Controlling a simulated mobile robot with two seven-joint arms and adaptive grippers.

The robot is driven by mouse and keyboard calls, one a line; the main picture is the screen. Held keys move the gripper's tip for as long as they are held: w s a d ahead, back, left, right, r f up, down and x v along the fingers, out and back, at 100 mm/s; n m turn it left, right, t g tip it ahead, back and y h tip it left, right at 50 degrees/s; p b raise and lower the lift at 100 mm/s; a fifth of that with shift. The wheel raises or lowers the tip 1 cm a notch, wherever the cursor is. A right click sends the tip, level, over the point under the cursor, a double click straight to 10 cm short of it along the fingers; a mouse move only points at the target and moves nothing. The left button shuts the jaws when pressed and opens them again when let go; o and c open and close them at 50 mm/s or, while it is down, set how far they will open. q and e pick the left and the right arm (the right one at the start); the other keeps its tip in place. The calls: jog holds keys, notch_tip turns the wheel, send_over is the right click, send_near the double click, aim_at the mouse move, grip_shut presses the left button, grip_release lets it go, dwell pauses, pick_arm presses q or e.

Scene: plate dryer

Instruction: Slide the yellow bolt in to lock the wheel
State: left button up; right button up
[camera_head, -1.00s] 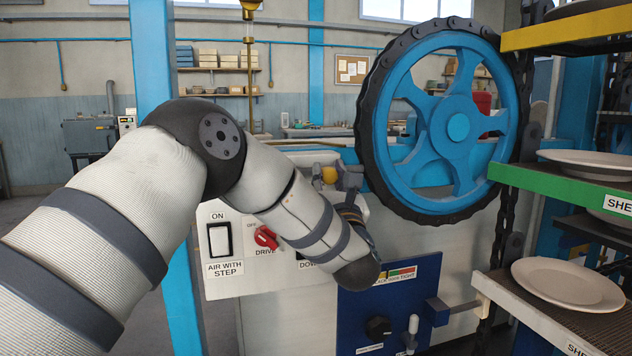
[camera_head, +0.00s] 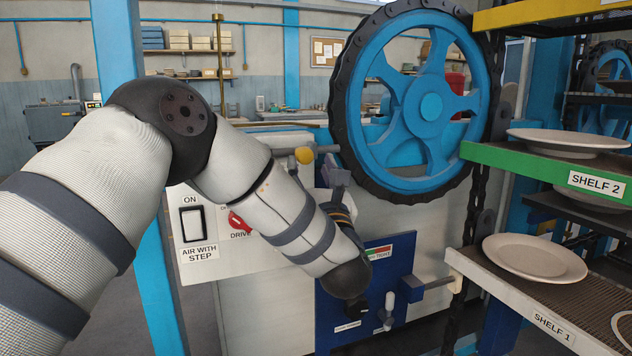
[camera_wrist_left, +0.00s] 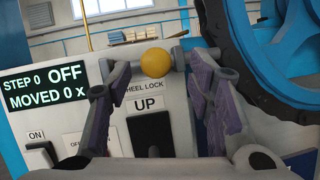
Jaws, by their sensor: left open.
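The yellow bolt shows in the head view as a round yellow knob (camera_head: 304,155) on a grey shaft, left of the blue wheel (camera_head: 430,108) with its black toothed rim. In the left wrist view, the yellow knob (camera_wrist_left: 156,63) appears between my fingers, above the "WHEEL LOCK" label. The shaft runs right toward the wheel. My left gripper (camera_head: 336,174) is open, just right of and below the knob in the head view. Its two purple-grey fingers also show in the left wrist view (camera_wrist_left: 150,72), one on each side of the knob. No contact can be made out. My right gripper is not in view.
A white control panel (camera_head: 183,257) with switches and a red drive knob lies behind my left forearm. A blue box (camera_head: 330,318) with levers is below. Shelves with plates (camera_head: 535,257) stand at the right. A blue post (camera_head: 120,50) stands at the left.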

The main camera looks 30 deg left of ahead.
pick_arm(q)
jog(key=v, duration=0.7)
jog(key=shift+s+f, duration=0.1)
